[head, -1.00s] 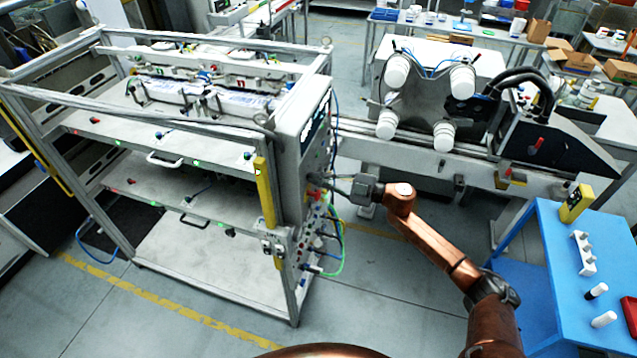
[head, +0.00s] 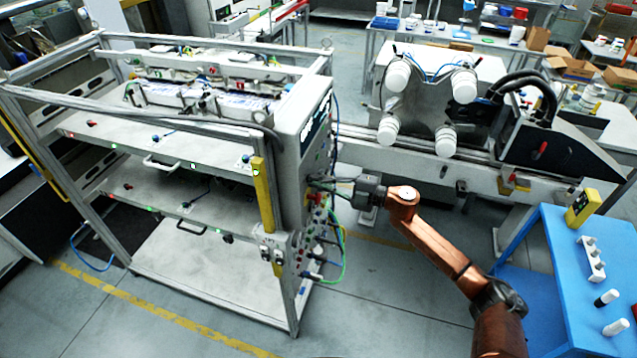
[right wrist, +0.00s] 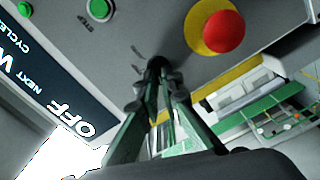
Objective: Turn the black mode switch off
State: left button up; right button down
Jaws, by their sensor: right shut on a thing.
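The black mode switch (right wrist: 155,64) is on the grey control panel (right wrist: 130,40), beside short dark marks, and shows at the fingertips in the right wrist view. My right gripper (right wrist: 157,82) is shut on it, and the fingers cover most of the knob. In the head view my right gripper (head: 318,185) reaches the panel side of the machine frame from the right. The switch itself is too small and hidden to make out there. A display (right wrist: 40,100) beside the switch shows large white letters reading OFF. My left gripper is in neither view.
A red mushroom button (right wrist: 223,32) on a yellow ring sits close to the switch. Green buttons (right wrist: 99,9) are on its other side. Cables (head: 343,240) hang below the panel. A blue table (head: 565,270) stands at the right.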

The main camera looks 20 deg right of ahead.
jog(key=c, duration=2.1)
grip_release()
jog(key=v, duration=1.2)
